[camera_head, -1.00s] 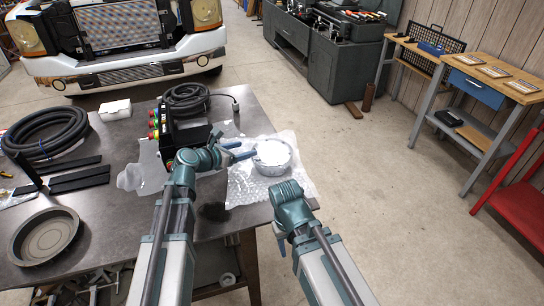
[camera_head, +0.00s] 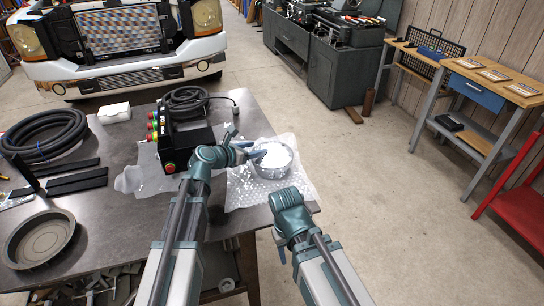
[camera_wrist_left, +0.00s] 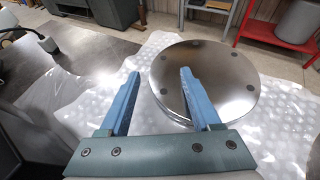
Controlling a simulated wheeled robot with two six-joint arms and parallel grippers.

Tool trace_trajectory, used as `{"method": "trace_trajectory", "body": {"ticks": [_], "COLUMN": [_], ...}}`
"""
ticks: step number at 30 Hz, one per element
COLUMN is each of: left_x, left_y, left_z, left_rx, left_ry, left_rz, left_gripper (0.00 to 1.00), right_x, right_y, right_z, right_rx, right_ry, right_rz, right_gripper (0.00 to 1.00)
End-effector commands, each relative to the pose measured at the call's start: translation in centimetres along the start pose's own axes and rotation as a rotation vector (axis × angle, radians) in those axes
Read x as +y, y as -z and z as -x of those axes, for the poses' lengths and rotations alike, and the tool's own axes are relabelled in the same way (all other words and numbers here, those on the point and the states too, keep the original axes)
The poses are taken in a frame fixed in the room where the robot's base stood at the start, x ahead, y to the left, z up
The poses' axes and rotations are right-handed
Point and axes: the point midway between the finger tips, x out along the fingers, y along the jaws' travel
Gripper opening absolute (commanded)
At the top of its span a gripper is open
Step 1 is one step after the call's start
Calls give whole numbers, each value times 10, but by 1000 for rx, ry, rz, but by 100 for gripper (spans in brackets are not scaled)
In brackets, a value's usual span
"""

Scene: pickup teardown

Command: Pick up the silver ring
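The silver ring (camera_head: 273,160) is a round, shiny metal piece lying on bubble wrap near the right end of the dark table. In the left wrist view it (camera_wrist_left: 228,82) shows as a broad disc with several bolt dots. My left gripper (camera_head: 245,143) is open and empty at its left side. In the left wrist view the right blue finger of the left gripper (camera_wrist_left: 160,72) overlaps the disc's left part, and the other finger is left of it. Whether it touches is unclear. My right gripper (camera_head: 281,248) points down off the table's front edge, its fingers mostly hidden.
Bubble wrap (camera_head: 240,192) spreads under the ring. A black box with coloured buttons (camera_head: 184,140) and a coiled hose (camera_head: 186,100) stand to the left. A round pan (camera_head: 40,240) lies at the front left. The floor right of the table is clear.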

Motion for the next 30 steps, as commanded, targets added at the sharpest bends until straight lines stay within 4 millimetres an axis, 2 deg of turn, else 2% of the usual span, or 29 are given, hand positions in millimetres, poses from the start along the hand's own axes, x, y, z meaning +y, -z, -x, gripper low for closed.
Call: {"method": "trace_trajectory", "body": {"ticks": [1,10,30], "left_x": [0,0,0], "left_y": [0,0,-4], "left_z": [0,0,3], "left_rx": [0,1,3], "left_ry": [0,0,2], "left_rz": [0,-1,-3], "left_gripper": [53,0,0], "right_x": [0,0,0], "right_y": [0,0,0], "right_z": [0,0,6], "right_rx": [0,0,0], "right_ry": [0,0,0], "right_rz": [0,0,0], "right_gripper": [50,50,50]}}
